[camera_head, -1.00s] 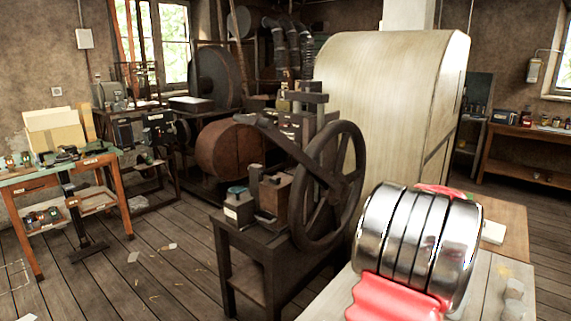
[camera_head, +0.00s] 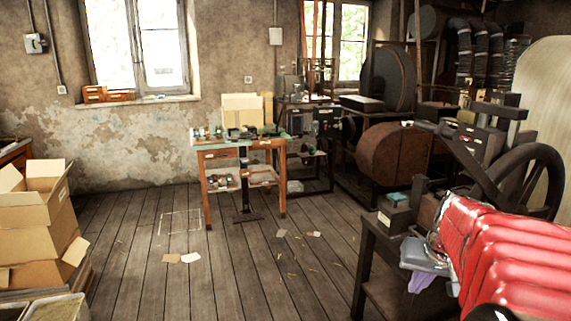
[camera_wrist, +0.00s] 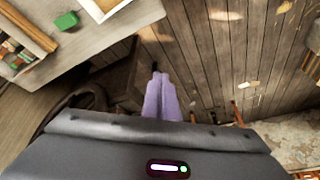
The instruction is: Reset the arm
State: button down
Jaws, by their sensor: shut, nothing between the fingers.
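My gripper (camera_head: 418,281) is low at the right in the head view, at the end of my red arm and in front of the small press table (camera_head: 368,252). Its purple fingers are together and empty in the wrist view (camera_wrist: 162,98). The press's dark handwheel (camera_head: 545,157) stands behind my arm, which covers its lower part. The gripper is apart from the wheel, to its left in the head view. A dark curved rim (camera_wrist: 92,92), probably the wheel, shows left of the fingers in the wrist view.
Cardboard boxes (camera_head: 35,222) are stacked at the left. A workbench (camera_head: 212,165) with orange legs stands by the far wall. The plank floor (camera_head: 225,285) between them is mostly clear, with a few scraps. A pale tabletop (camera_wrist: 95,45) with a green block (camera_wrist: 67,20) lies upper left in the wrist view.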

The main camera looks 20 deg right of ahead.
jog(key=w+a+r+n, duration=0.2)
jog(key=a+n, duration=0.1)
jog(key=a, duration=1.4)
jog(key=s+a+n+y, duration=0.1)
jog(key=s+a+n, duration=0.1)
jog(key=a, duration=0.6)
jog(key=s+a+f+n+t+y, duration=0.1)
jog(key=s+a+n, duration=0.1)
jog(key=s+a, duration=0.3)
jog(key=shift+a+f+n+t, duration=0.3)
jog(key=shift+a+n, duration=0.1)
jog(key=shift+a, duration=1.25)
